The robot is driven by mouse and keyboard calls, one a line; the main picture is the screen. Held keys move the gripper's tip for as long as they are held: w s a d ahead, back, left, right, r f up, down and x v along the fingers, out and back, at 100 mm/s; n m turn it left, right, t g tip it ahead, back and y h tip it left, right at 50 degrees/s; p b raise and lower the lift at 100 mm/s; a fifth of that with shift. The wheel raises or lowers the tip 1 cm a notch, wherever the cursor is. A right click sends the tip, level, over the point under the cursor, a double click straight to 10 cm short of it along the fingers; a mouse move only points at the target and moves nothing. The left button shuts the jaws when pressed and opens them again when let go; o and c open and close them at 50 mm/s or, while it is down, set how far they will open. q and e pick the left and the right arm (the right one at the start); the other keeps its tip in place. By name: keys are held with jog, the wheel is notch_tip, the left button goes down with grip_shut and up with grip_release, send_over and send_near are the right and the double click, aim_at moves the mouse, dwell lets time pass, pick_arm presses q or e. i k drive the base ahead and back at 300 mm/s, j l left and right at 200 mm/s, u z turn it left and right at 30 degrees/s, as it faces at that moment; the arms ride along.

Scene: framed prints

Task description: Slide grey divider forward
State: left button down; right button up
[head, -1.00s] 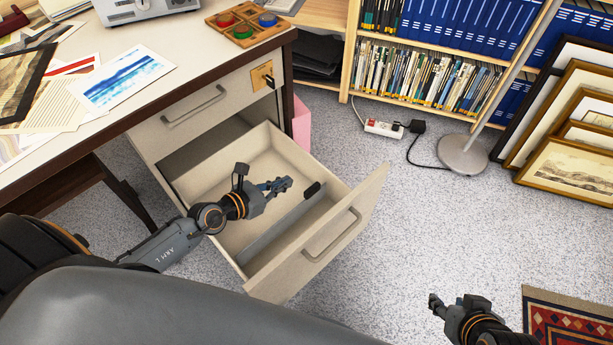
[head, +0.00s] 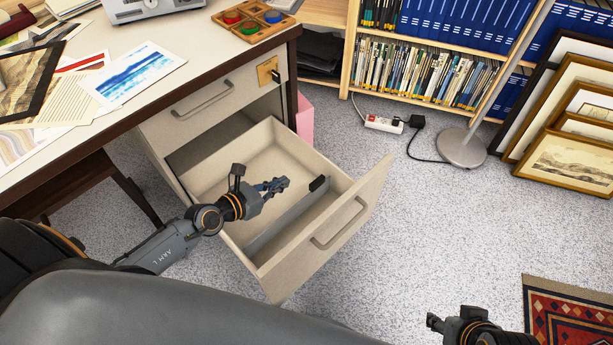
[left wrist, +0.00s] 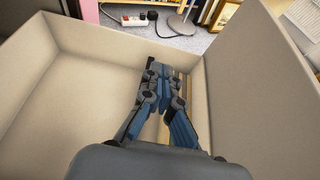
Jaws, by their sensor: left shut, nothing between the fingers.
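The desk's lower drawer (head: 374,192) is pulled open. A thin grey divider (head: 283,222) stands upright inside it, roughly parallel to the drawer front, with a black tab (head: 319,184) at its far right end. My left gripper (head: 283,184) is inside the drawer outline, on the desk side of the divider. Its fingers are shut and empty, and a small gap shows between them and the tab. My right gripper (head: 436,322) is over the carpet, apart from the drawer.
The desk top (head: 165,88) overhangs the drawer's back, with a closed drawer (head: 220,98) above. A power strip (head: 384,124), lamp base (head: 461,148) and leaning framed prints (head: 570,165) stand beyond. The carpet right of the drawer is clear.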

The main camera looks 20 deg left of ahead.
aim_at(319, 186)
jog(key=k+j, duration=0.2)
jog(key=k, duration=0.2)
jog(key=k+j, duration=0.25)
jog(key=k, duration=0.15)
